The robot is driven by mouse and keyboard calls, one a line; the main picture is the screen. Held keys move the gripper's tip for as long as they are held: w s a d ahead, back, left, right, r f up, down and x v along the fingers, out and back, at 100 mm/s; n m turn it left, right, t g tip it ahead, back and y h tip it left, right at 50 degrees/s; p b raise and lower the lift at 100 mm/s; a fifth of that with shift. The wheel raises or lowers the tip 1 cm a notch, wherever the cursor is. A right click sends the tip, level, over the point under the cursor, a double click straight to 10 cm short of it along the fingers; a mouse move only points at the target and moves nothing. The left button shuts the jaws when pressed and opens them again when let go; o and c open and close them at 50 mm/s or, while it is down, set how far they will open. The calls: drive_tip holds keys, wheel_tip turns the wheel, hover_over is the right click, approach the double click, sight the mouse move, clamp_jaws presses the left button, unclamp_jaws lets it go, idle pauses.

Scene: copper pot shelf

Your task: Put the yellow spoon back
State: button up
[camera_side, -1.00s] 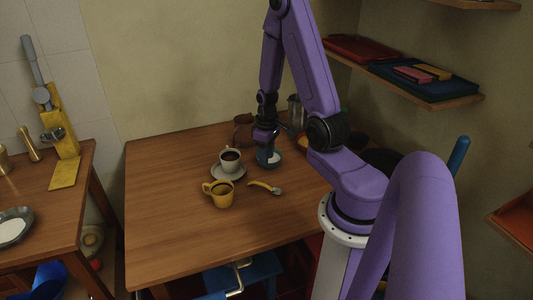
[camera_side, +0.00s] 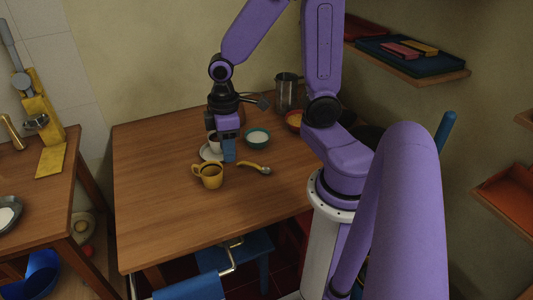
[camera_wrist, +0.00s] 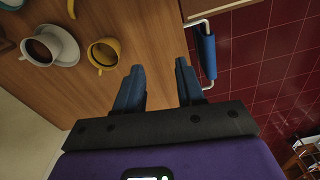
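The yellow spoon (camera_side: 255,168), with a grey bowl end, lies on the wooden table right of the yellow cup (camera_side: 209,175). A small yellow strip, perhaps its handle, shows at the top edge of the wrist view (camera_wrist: 72,8). My gripper (camera_side: 229,157) hangs above the table, left of the spoon and in front of the white cup (camera_side: 214,142). In the wrist view my gripper (camera_wrist: 158,78) has its two blue fingers apart with nothing between them. Where the spoon belongs is not clear from the frames.
The white cup stands on a saucer (camera_wrist: 64,52), partly hidden by my gripper in the side view. A teal bowl (camera_side: 258,139) with white contents, a steel pitcher (camera_side: 287,92) and an orange bowl (camera_side: 294,120) stand further back. The table's front left is clear.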

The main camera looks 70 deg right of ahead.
drive_tip(key=s+a+r+n, duration=0.2)
drive_tip(key=s+a, duration=0.1)
drive_tip(key=s, duration=0.3)
drive_tip(key=s+a+r+n, duration=0.3)
drive_tip(key=s, duration=0.3)
drive_tip(key=shift+s+r, duration=0.25)
drive_tip(key=shift+r, duration=0.1)
idle(0.6)
